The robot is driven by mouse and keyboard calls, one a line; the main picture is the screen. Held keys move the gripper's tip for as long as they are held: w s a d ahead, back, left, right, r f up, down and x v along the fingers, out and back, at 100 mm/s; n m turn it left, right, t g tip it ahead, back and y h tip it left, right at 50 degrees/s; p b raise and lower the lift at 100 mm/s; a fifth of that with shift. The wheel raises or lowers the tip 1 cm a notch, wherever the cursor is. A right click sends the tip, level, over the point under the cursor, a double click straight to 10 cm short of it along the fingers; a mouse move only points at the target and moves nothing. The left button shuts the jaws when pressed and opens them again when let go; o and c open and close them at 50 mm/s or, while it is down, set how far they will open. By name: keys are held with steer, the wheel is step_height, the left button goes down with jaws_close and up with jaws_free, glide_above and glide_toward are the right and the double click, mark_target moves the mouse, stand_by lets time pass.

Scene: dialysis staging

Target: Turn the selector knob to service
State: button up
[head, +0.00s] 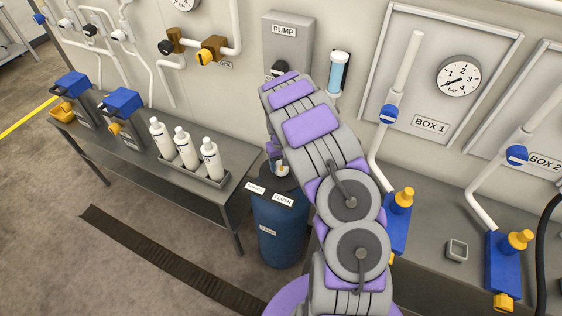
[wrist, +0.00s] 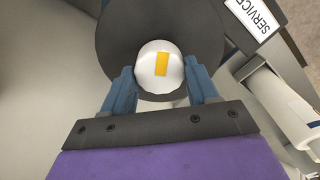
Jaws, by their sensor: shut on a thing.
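The selector knob (wrist: 146,68) is round and white with a yellow mark. In the wrist view it sits on a dark round plate (wrist: 118,35). The mark runs toward the top of the picture, tilted slightly right, while the SERVICE label (wrist: 256,18) lies at the upper right. My gripper (wrist: 160,85) is shut on the knob, one blue finger on each side. In the head view my gripper (head: 277,165) reaches down over the top of a blue barrel (head: 280,235), beside a FLUSH label (head: 283,200); my arm partly hides the knob there.
A table (head: 215,193) with several white bottles and blue-topped units stands left of the barrel. The PUMP box (head: 290,45) hangs on the wall behind. A grey counter (head: 430,235) with blue and yellow valves is at the right. Open floor lies at the front left.

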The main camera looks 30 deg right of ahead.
steer(key=m+p, duration=0.1)
steer(key=m, duration=0.2)
steer(key=shift+m, duration=0.4)
steer(key=m, duration=0.3)
steer(key=shift+w+m+p, duration=0.1)
steer(key=shift+m+p, duration=0.2)
steer(key=shift+p, duration=0.05)
steer(key=m, duration=0.3)
steer(key=shift+m, duration=2)
steer(key=shift+p, duration=0.3)
steer(key=o, duration=1.1)
steer(key=shift+c, duration=0.2)
step_height(320, 180, up, 17)
steer(key=p, duration=0.2)
